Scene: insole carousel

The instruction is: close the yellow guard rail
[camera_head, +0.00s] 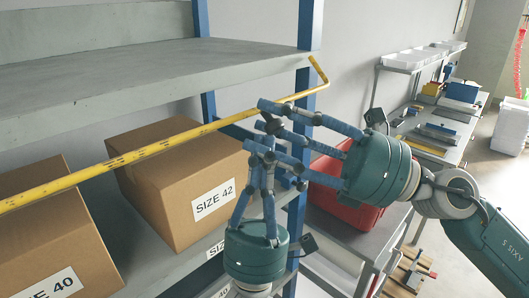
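The yellow guard rail (150,150) is a long bar running from the left edge across the front of the shelf opening. It rises to the right and ends in a bent tip beside the right blue post. My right gripper (257,125) reaches in from the right with its fingers spread, in front of the rail near its right part. I cannot tell whether it touches the rail. My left gripper (266,142) points up from the bottom, its fingers overlapping the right gripper's in the picture. Its fingertips are partly hidden, and I see nothing clearly held.
Cardboard boxes marked SIZE 40 (45,235) and SIZE 42 (183,185) stand on the shelf behind the rail. The blue post (302,85) is close to both grippers. A red bin (345,205) and a workbench (440,135) stand to the right.

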